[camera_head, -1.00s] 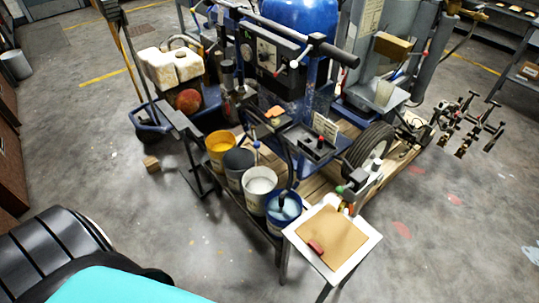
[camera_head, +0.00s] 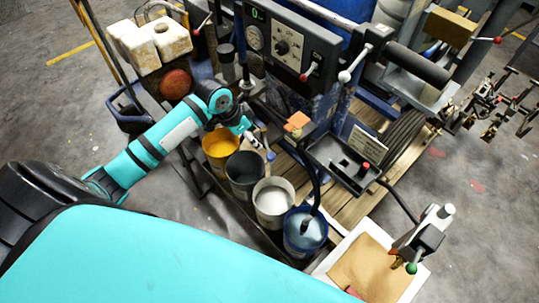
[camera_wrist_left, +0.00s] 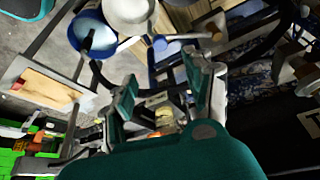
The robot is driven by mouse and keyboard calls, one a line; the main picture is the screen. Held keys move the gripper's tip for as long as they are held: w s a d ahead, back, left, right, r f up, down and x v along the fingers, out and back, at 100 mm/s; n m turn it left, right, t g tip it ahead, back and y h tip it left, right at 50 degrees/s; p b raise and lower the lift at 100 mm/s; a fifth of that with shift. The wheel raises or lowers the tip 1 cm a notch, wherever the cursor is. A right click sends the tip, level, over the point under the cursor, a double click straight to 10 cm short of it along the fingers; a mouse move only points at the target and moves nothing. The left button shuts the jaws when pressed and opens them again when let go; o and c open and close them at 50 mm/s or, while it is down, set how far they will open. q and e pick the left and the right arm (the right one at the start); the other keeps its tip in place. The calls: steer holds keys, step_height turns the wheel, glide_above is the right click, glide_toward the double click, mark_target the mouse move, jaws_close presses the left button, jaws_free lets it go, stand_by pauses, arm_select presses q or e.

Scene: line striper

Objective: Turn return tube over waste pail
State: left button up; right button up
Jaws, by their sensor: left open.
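Pails stand in a row: yellow (camera_head: 219,146), dark grey (camera_head: 244,176), white (camera_head: 272,203) and blue (camera_head: 303,238). I cannot tell which is the waste pail. A black curved tube (camera_head: 316,175) runs down into the blue pail. A pale, blue-tipped piece (camera_head: 266,148) sticks out above the dark grey pail; it also shows in the left wrist view (camera_wrist_left: 185,38). I cannot tell which of these is the return tube. My left gripper (camera_head: 247,130) is open and empty, close to the blue-tipped piece; its spread fingers show in the left wrist view (camera_wrist_left: 160,70). My right gripper is out of view.
The machine's control panel (camera_head: 287,45) with levers stands just behind the gripper. A white stand (camera_head: 416,280) with a brown board is at the lower right. Jugs (camera_head: 155,45) and a red ball (camera_head: 175,84) are at the upper left. Bare floor lies left.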

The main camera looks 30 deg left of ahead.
mark_target(270, 156)
arm_select(q)
steer(key=x, duration=1.5)
steer(key=shift+w+f+b, duration=0.1)
steer(key=shift+f+b, duration=0.05)
steer(key=shift+b, duration=0.25)
jaws_close()
